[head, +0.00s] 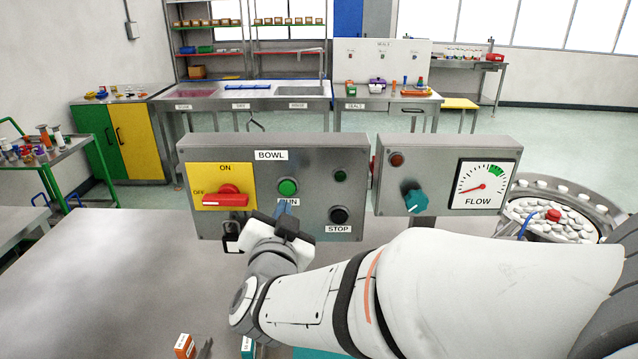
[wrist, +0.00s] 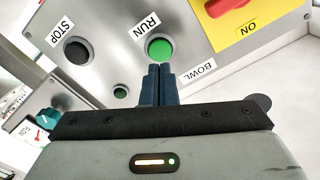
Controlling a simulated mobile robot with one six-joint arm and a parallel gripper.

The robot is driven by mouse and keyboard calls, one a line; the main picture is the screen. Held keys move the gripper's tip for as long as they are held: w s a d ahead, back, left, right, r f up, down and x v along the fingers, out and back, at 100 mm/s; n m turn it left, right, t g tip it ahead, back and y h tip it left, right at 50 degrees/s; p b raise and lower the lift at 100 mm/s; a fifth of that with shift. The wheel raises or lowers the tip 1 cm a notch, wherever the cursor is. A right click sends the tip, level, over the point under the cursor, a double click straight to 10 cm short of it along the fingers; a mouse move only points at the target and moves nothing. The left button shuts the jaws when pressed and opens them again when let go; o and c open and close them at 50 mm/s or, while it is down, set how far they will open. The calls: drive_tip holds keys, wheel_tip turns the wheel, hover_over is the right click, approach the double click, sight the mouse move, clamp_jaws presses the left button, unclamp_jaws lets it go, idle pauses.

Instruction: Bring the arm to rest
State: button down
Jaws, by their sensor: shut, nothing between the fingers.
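My gripper (wrist: 158,85) is shut and empty, its two dark blue fingers side by side. In the wrist view the fingertips lie just under the green RUN button (wrist: 159,49) of the BOWL panel; I cannot tell whether they touch it. My arm reaches in from the lower right.
The BOWL panel has a red switch handle (head: 225,200) and a black STOP button (head: 339,215). The FLOW panel (head: 440,150) with a teal knob (head: 415,201) stands to the right. A bowl of white caps (head: 560,219) is at far right.

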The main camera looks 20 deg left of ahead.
idle(0.4)
drive_tip(key=w+d+f+n+g, duration=0.1)
drive_tip(key=d+f+n+g, duration=0.15)
drive_tip(key=d, duration=0.55)
drive_tip(key=w+d+f+n+g, duration=0.15)
drive_tip(key=d+g, duration=0.25)
drive_tip(key=d, duration=0.4)
drive_tip(key=s+d+f+g+h, duration=0.2)
drive_tip(key=s+d, duration=0.5)
drive_tip(key=d, duration=0.4)
drive_tip(key=s+d+f+m+g+h, duration=0.1)
drive_tip(key=s+d+f+g+h, duration=0.2)
drive_tip(key=s+d, duration=0.5)
drive_tip(key=d+f+g, duration=0.1)
drive_tip(key=d+g, duration=0.1)
drive_tip(key=d, duration=0.1)
drive_tip(key=shift+f+m+h, duration=0.3)
drive_tip(key=shift+g, duration=0.25)
